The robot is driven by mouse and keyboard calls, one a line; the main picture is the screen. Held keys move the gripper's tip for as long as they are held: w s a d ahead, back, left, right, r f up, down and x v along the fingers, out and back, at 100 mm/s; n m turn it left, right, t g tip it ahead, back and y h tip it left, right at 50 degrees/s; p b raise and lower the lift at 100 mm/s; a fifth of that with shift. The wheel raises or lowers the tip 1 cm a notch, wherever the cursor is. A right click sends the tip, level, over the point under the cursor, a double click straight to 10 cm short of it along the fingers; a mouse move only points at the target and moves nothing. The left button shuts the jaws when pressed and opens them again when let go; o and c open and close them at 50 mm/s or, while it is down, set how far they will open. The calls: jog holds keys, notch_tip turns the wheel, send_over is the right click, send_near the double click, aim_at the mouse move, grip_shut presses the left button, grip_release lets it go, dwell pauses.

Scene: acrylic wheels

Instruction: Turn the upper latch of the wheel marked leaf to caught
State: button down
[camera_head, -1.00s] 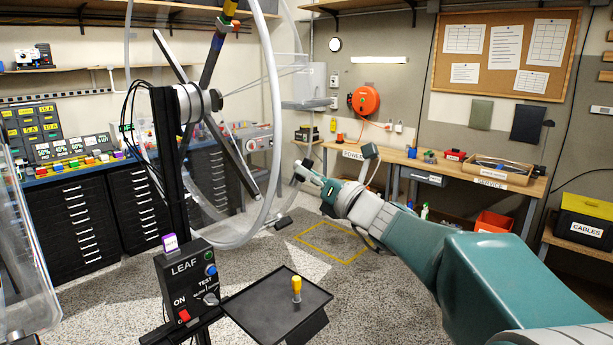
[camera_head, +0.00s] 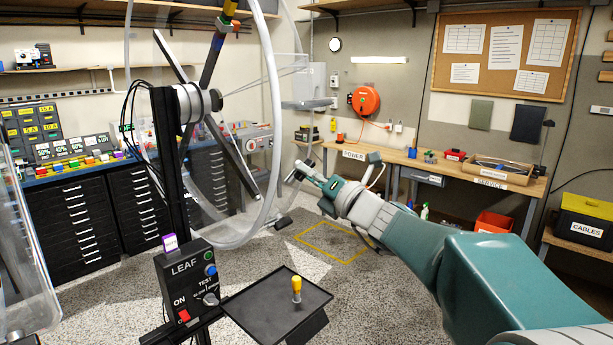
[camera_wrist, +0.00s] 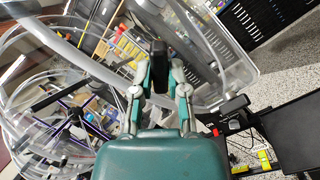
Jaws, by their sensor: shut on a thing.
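The control box marked LEAF (camera_head: 185,285) stands on a black post at lower left of the head view. Behind it is a large clear wheel with a pale rim (camera_head: 271,95) and dark spokes. A yellow, orange and green fitting (camera_head: 229,23) sits on the upper spoke; I cannot tell whether it is the upper latch. My gripper (camera_head: 297,175) is beside the rim's right side. In the wrist view, its fingers (camera_wrist: 160,80) are shut on a dark block (camera_wrist: 160,62). I cannot tell which part that block is, nor any latch's setting.
A black tray (camera_head: 265,312) with a yellow-topped peg (camera_head: 296,288) is in front, right of the box. Workbenches line the right wall, dark drawers (camera_head: 75,220) the left. A yellow square (camera_head: 335,242) marks clear floor behind my arm.

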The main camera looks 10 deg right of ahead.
jog(key=m, duration=0.4)
jog(key=shift+r, duration=0.1)
jog(key=m, duration=0.4)
jog(key=c, duration=0.5)
grip_release()
jog(key=v, duration=0.7)
